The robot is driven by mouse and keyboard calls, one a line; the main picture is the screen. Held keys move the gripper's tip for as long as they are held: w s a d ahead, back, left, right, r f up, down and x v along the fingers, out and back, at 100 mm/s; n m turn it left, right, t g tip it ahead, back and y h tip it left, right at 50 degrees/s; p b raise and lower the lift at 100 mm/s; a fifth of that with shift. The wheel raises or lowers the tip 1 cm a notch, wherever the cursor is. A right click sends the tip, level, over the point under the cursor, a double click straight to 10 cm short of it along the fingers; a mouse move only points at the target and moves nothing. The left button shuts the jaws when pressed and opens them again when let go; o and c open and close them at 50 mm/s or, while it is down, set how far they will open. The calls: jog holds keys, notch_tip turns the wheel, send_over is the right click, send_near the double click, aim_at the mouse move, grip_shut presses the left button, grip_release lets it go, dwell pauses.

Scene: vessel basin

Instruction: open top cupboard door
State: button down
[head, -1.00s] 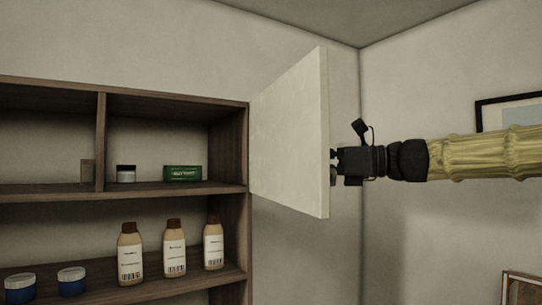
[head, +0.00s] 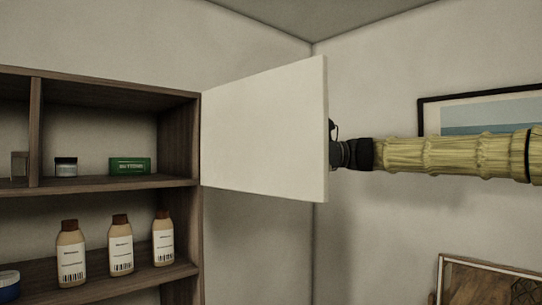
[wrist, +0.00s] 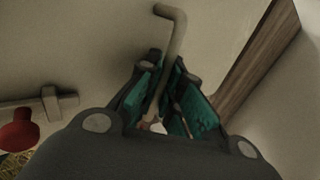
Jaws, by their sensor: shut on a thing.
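The top cupboard door (head: 265,130) is a plain white panel, hinged at the right side of the brown cupboard (head: 180,135). It stands wide open, swung out to the right, and the top compartment is exposed. My gripper (wrist: 168,98) is shut on the door's handle (wrist: 174,45), a pale bent bar between its teal-padded fingers in the wrist view. In the head view, my gripper's dark body (head: 340,153) shows at the door's free edge. The fingers and the handle are hidden behind the door there.
Several brown-capped bottles (head: 121,246) stand on the shelf below. A picture (head: 485,115) hangs on the right wall. A wooden-framed item (head: 485,280) is at lower right.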

jog(key=c, duration=1.6)
grip_release()
jog(key=shift+d, duration=0.15)
jog(key=shift+o, duration=0.2)
jog(key=v, duration=1.2)
jog(key=shift+s, duration=0.1)
